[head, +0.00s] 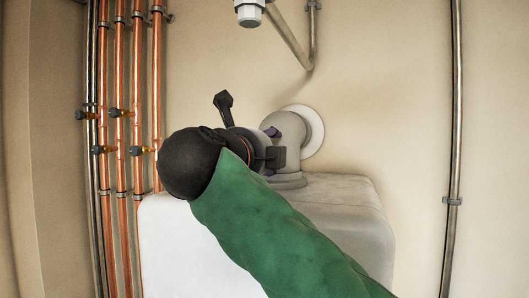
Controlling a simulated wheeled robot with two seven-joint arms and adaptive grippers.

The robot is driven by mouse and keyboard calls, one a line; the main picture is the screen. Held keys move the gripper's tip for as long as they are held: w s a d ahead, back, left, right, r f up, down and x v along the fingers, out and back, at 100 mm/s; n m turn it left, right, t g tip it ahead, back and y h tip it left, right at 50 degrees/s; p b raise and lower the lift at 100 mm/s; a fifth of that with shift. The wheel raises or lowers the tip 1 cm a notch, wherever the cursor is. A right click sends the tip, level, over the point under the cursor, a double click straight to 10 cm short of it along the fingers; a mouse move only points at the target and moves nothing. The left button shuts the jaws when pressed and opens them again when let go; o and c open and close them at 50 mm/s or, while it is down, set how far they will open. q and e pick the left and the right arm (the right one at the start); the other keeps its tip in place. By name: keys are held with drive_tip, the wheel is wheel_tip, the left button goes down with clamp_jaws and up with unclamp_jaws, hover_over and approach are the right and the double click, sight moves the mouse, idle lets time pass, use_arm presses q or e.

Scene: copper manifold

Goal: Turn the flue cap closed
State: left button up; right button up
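The grey flue elbow (290,125) rises from the top of the white boiler (180,235) and bends into a round white wall flange (315,131). My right arm, in a green sleeve, comes in from the lower right. Its dark gripper (270,151) is up against the left side of the elbow, with purple finger pads above and below. A dark knob-ended piece (224,108) sticks up beside the wrist; I cannot tell what it belongs to. The flue cap cannot be made out clearly behind my wrist. Whether the fingers are closed on anything is hidden. My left gripper is out of view.
Several vertical copper pipes (120,180) with small valves (138,150) run along the wall on the left, close to my wrist. A grey pipe (453,150) stands on the right. A white fitting (249,12) hangs at the top. The wall between is clear.

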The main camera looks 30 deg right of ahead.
drive_tip(key=shift+w+a+f, duration=0.1)
drive_tip(key=shift+s+a, duration=0.3)
drive_tip(key=shift+a, duration=0.15)
drive_tip(key=v, duration=1.1)
drive_tip(key=shift+d, duration=0.1)
